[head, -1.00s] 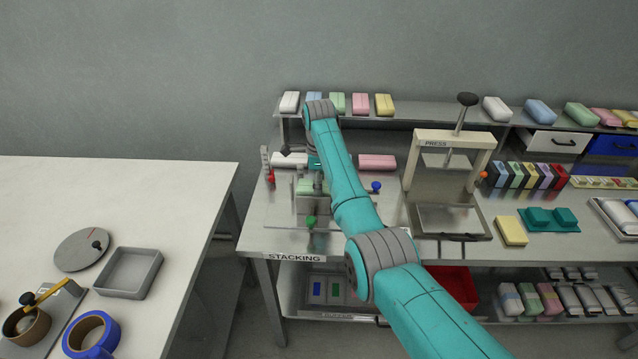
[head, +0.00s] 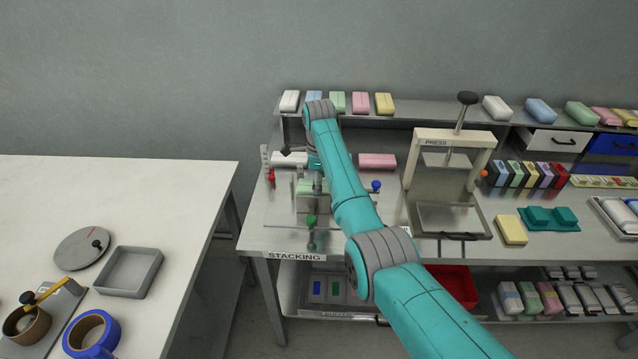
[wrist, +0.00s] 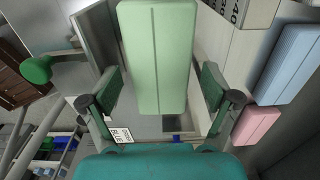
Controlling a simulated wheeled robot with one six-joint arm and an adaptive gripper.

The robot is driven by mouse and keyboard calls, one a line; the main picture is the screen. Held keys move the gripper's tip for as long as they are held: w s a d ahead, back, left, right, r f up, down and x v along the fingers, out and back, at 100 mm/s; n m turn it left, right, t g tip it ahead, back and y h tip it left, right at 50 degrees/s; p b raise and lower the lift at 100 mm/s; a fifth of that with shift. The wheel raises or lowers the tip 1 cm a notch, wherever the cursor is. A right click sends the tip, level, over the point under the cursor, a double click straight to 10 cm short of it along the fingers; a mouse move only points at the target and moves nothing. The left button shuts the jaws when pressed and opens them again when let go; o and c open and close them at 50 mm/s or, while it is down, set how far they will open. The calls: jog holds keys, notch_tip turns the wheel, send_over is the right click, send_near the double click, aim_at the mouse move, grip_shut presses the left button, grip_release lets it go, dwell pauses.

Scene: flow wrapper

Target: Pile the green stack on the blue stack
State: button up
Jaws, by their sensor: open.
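The pale green stack (wrist: 160,55) fills the middle of the wrist view. Part of it also shows in the head view (head: 305,187), in the metal stacking fixture (head: 308,203), with my arm hiding the rest. My gripper (wrist: 160,90) is open, with one finger on each side of the green stack. A gap shows beside each finger pad. A light blue stack (wrist: 289,62) lies to the right in the wrist view, above a pink one. In the head view my arm seems to hide that blue stack.
A pink stack (head: 377,161) and a white stack (head: 289,160) lie at the table's back. A green knob (head: 311,220) stands at the fixture's front, a red knob (head: 271,176) to its left, a blue knob (head: 376,186) to its right. The press (head: 450,143) stands further right.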

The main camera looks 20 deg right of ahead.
notch_tip(320, 180, up, 12)
dwell(0.5)
